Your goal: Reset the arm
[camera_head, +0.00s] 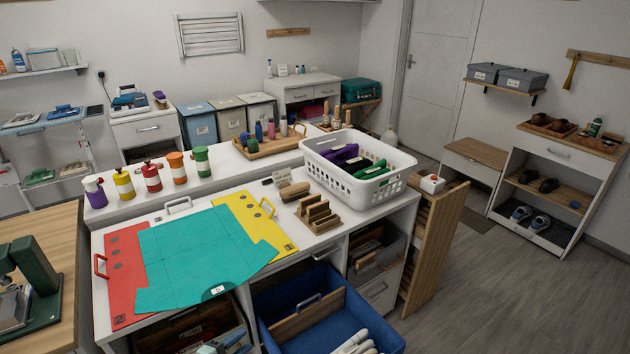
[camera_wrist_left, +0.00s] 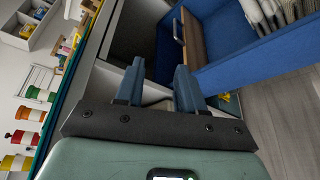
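In the left wrist view, my left gripper (camera_wrist_left: 160,72) shows its two blue fingers apart, with an empty gap between them. The fingers point toward the dark cubby opening and the blue bin (camera_wrist_left: 240,65) at the front of the white shelving unit. Nothing is held between the fingertips. In the head view I cannot clearly make out the left gripper. My right gripper shows in neither view.
The white counter (camera_head: 335,228) holds a teal sheet (camera_head: 195,255), red (camera_head: 122,270) and yellow (camera_head: 245,217) panels, a wooden rack (camera_head: 318,213) and a white basket (camera_head: 345,190). The blue bin (camera_head: 375,330) sits below its front edge. The floor (camera_head: 480,290) at right is clear.

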